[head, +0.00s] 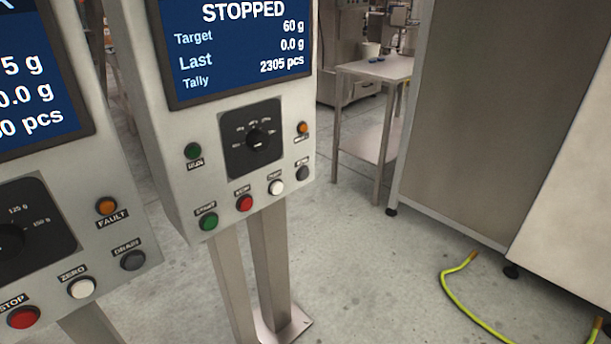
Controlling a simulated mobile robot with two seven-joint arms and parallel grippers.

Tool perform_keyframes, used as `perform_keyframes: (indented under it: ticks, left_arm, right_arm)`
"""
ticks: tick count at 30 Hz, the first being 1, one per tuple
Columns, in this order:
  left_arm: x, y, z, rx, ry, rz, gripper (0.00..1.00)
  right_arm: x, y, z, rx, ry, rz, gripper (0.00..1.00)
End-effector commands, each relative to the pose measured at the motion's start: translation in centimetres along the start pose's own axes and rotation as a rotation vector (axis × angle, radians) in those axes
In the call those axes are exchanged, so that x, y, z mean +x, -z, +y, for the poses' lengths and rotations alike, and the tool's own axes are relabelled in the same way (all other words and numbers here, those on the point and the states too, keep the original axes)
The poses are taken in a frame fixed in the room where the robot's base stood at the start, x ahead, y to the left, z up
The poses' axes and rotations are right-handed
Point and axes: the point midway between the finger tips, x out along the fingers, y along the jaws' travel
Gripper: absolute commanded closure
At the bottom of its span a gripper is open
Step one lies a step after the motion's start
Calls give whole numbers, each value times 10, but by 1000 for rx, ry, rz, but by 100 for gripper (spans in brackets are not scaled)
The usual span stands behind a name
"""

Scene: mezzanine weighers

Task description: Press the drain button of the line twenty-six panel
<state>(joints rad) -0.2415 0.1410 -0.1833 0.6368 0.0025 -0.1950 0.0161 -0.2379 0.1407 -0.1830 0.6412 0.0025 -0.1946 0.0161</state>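Two control panels show in the head view. The near panel (130,215) at the left is cut off by the picture's edge. Its dark grey drain button (132,260) sits at the lower right, beside a white zero button (82,288) and under an orange fault lamp (107,206). The second panel (215,115) stands on a post, and its screen (240,50) reads STOPPED. Its lower row has green, red, white and a dark button (302,173) at the right end, whose label is too small to read. No line number is visible on either panel. Neither gripper is in view.
A yellow-green hose (450,293) lies on the floor at the right, near a large grey cabinet (490,120) on casters. A steel table (375,68) stands at the back. The floor between the second panel and the cabinet is clear.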

Motion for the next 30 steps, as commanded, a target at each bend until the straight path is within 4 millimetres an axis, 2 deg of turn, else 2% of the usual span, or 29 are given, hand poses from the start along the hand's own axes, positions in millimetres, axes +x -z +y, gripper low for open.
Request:
perform_keyframes:
  ticks: [1, 7, 30]
  left_arm:
    - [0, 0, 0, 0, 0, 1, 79]
    - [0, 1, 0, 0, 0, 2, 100]
    - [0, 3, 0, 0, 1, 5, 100]
  right_arm:
    - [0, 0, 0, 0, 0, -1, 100]
    - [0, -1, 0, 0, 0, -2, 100]
    - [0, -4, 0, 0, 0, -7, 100]
